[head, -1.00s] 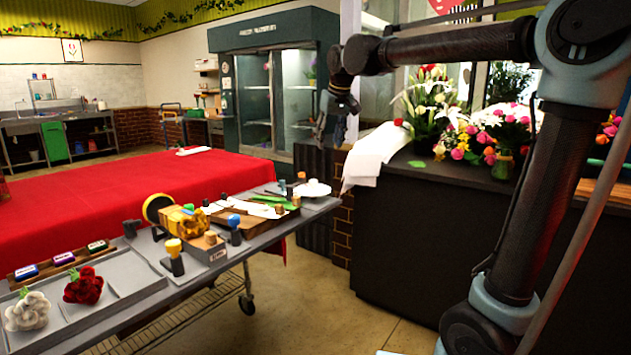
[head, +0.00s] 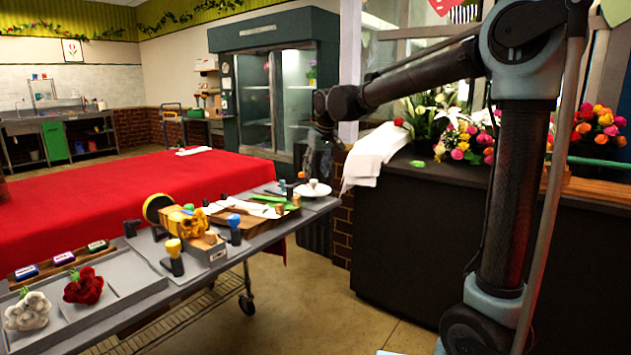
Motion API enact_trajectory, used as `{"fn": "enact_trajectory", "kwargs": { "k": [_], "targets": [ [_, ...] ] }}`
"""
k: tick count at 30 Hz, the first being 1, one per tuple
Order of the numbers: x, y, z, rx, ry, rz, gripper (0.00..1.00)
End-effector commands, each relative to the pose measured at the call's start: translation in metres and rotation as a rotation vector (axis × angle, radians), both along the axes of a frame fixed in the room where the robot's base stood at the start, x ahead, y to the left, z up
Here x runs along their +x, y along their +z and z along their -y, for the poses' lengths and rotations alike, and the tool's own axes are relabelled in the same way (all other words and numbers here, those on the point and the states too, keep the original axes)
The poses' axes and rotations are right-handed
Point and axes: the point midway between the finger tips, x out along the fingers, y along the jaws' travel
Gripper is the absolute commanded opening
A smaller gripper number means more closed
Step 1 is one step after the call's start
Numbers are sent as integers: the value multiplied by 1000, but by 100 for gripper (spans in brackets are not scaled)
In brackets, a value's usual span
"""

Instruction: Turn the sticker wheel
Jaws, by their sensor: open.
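A white round disc with a small raised centre (head: 313,189), which looks like the sticker wheel, lies at the far right end of the grey cart (head: 318,207). Its markings are too small to read. My gripper (head: 317,172) hangs pointing down just above the disc in the picture. The gripper is blurred and dark against the background. Its fingers are open and I see nothing between them. Whether it touches the disc cannot be told.
A wooden tray (head: 262,222) with papers and a green tool sits beside the disc. Several stampers and a yellow dispenser (head: 158,207) stand further left. A red-covered table (head: 100,195) lies behind.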

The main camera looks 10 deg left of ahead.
Motion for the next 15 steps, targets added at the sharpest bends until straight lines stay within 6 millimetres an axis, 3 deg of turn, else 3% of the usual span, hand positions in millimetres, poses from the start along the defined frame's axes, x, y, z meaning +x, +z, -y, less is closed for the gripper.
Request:
{"fn": "enact_trajectory", "kwargs": {
  "k": [6, 15],
  "targets": [
    [9, -28, -8, 0, 0, 0, 44],
    [13, -41, -11, 0, 0, 0, 44]
  ]
}}
